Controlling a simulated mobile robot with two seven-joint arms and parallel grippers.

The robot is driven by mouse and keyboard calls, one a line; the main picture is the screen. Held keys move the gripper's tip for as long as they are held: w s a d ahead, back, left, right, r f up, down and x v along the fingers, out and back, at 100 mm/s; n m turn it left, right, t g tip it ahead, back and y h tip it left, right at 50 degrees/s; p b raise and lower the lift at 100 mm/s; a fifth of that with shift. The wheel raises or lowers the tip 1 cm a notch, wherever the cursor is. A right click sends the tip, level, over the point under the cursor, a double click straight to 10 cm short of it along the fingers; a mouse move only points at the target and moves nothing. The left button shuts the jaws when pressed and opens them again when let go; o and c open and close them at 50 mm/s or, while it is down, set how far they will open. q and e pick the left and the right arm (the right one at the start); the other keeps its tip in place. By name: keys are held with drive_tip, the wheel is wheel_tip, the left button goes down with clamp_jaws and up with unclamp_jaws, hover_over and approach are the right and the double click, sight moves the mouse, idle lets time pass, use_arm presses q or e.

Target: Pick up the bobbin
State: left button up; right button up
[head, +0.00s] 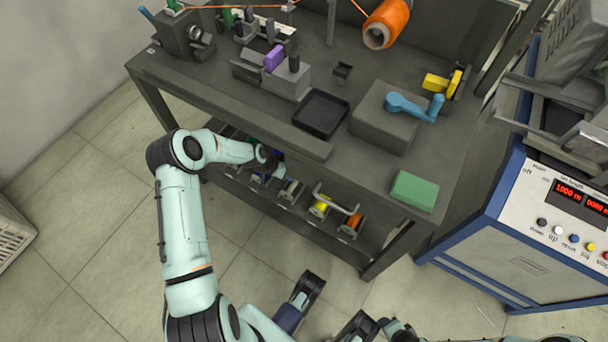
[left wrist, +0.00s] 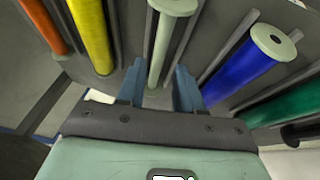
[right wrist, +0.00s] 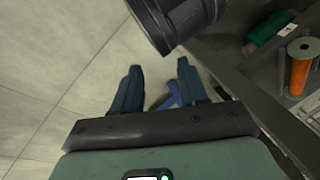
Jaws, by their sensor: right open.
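Several bobbins lie in a row on the lower shelf under the bench. In the head view an orange (head: 350,224), a yellow (head: 319,208) and a pale grey-green bobbin (head: 289,190) show, with blue ones partly behind my left gripper (head: 270,163). In the left wrist view, the left gripper's (left wrist: 158,88) fingers are apart. The pale bobbin (left wrist: 165,40) runs toward the gap between them, and I cannot tell whether they touch it. Blue (left wrist: 240,70) and green (left wrist: 285,107) bobbins lie right, yellow (left wrist: 91,35) and orange (left wrist: 43,22) left. My right gripper (right wrist: 157,85) is open and empty.
The bench top (head: 255,113) above the shelf carries a black tray (head: 320,113), a grey block with a blue crank (head: 410,107), a green block (head: 414,191) and an orange thread cone (head: 387,22). A blue-framed control cabinet (head: 540,235) stands right.

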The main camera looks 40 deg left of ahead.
use_arm(q)
drive_tip(key=b+x, duration=0.1)
drive_tip(key=x, duration=0.3)
drive_tip(key=b+x, duration=0.1)
drive_tip(key=x, duration=0.1)
drive_tip(key=shift+w+f, duration=0.1)
drive_tip(key=shift+f, duration=0.15)
drive_tip(key=shift+b+x, duration=0.35)
drive_tip(key=shift+x, duration=0.6)
drive_tip(key=shift+w+f, duration=0.1)
drive_tip(key=shift+f, duration=0.05)
drive_tip(key=shift+a, duration=0.1)
clamp_jaws()
use_arm(e)
drive_tip(key=shift+t+h, duration=0.3)
drive_tip(key=f, duration=0.1)
drive_tip(key=w+d+f, duration=0.2)
drive_tip(key=f, duration=0.1)
drive_tip(key=shift+d, duration=0.1)
